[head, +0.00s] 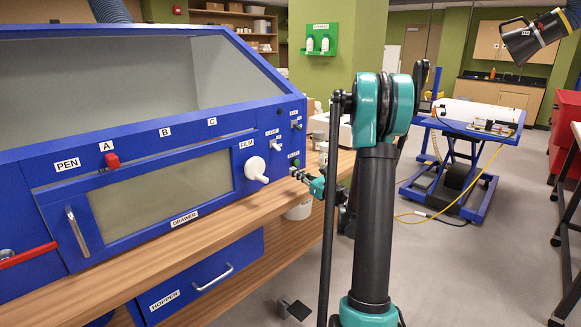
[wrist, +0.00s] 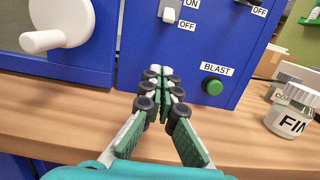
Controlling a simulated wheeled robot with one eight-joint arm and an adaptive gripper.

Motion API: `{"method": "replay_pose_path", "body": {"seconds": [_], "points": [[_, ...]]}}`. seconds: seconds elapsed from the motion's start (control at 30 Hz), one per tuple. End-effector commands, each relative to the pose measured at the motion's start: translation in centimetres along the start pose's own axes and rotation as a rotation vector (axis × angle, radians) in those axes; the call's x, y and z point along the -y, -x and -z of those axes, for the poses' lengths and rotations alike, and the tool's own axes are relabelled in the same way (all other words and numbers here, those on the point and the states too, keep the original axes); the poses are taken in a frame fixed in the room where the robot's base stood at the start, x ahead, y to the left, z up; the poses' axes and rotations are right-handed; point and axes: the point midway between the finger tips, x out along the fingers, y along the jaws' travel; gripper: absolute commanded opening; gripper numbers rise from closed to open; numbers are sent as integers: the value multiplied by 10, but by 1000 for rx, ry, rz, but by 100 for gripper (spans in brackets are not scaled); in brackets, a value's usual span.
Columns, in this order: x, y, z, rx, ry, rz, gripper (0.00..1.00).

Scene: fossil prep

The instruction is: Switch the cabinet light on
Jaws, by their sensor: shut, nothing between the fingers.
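The blue cabinet (head: 190,235) stands on a wooden bench at the left of the head view. Two small switches sit on its right-hand panel. The left one (head: 275,144), under a small label that looks like LIGHT, shows in the wrist view as a pale switch (wrist: 169,11) between ON and OFF marks; its lever seems low, near OFF. The other switch (head: 296,125) is higher and right, mostly cut off in the wrist view. My gripper (wrist: 162,74) is shut and empty, below the pale switch and left of the green BLAST button (wrist: 213,86). Contact with the panel cannot be told.
A white knob (head: 256,169) sticks out left of the switches. A red slider (head: 112,160) sits near mark A. The wooden bench edge (head: 240,215) runs below the panel. A labelled jar (wrist: 292,112) stands right of my gripper. A blue lift cart (head: 470,125) stands apart at right.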

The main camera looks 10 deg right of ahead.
Motion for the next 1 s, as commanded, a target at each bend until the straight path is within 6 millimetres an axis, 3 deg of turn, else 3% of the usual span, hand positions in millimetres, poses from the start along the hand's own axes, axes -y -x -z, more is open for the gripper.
{"method": "replay_pose_path", "body": {"seconds": [0.47, 0.7, 1.0], "points": [[-1, -91, 0, 0, -1, -3, 0], [0, -79, -28, 0, 0, 1, 0], [0, -76, -38, -1, 0, 0, 0]]}}
